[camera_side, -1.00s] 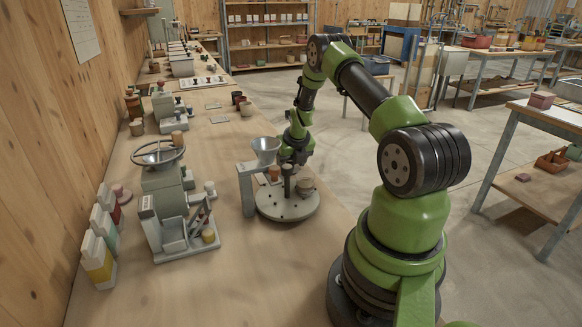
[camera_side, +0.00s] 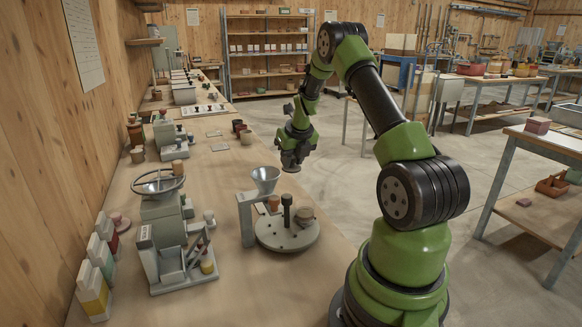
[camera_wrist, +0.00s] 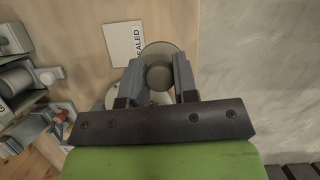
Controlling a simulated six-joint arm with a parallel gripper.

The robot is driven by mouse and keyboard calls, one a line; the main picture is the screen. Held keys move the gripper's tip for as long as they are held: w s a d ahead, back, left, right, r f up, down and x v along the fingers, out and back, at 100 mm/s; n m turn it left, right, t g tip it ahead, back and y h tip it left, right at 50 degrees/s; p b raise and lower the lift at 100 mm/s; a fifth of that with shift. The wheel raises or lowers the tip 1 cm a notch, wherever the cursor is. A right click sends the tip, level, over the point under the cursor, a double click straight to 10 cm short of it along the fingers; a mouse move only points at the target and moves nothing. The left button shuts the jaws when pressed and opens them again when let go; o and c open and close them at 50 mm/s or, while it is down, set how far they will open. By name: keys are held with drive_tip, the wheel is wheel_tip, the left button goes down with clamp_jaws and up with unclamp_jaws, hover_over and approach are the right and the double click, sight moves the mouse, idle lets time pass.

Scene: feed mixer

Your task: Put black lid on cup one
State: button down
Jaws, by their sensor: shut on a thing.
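My gripper (camera_side: 292,164) hangs raised above and behind the round turntable (camera_side: 268,238) in the side view. In the wrist view my gripper (camera_wrist: 160,82) is shut on a round grey-brown thing (camera_wrist: 159,77) with a wider round rim or disc beyond it. Whether this is the lid or a cup I cannot tell; it looks more grey-brown than black. On the turntable stand a brown piece (camera_side: 274,203), a dark upright post (camera_side: 287,211) and a squat grey-brown round piece (camera_side: 305,213). No cup shows a readable number.
A stand with a funnel (camera_side: 265,176) rises at the turntable's left edge. A machine with a handwheel (camera_side: 158,182) stands further left. Dark and tan pots (camera_side: 246,137) sit behind. A card marked "SEALED" (camera_wrist: 123,44) lies on the table.

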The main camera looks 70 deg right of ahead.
drive_tip(key=n, duration=0.2)
drive_tip(key=s+a+n+y, duration=0.1)
drive_tip(key=n, duration=0.1)
drive_tip(key=s+n+t+y, duration=0.1)
drive_tip(key=n, duration=0.1)
drive_tip(key=shift+s+a+r, duration=0.1)
drive_tip(key=shift+s+a, duration=0.05)
drive_tip(key=shift+a, duration=0.15)
drive_tip(key=n+g+y, duration=0.5)
drive_tip(key=n, duration=1.8)
approach(305, 208)
drive_tip(key=shift+s+d+x, duration=0.1)
drive_tip(key=shift+s+x, duration=0.05)
drive_tip(key=shift+x, duration=0.7)
drive_tip(key=shift+s+d+x, duration=0.1)
drive_tip(key=shift+s+x, duration=0.05)
drive_tip(key=shift+x, duration=0.7)
drive_tip(key=shift+s+d+x, duration=0.1)
drive_tip(key=shift+s+x, duration=0.05)
drive_tip(key=shift+x, duration=0.7)
drive_tip(key=shift+w+a+f, duration=0.35)
drive_tip(key=shift+w+a, duration=0.15)
drive_tip(key=shift+f, duration=0.15)
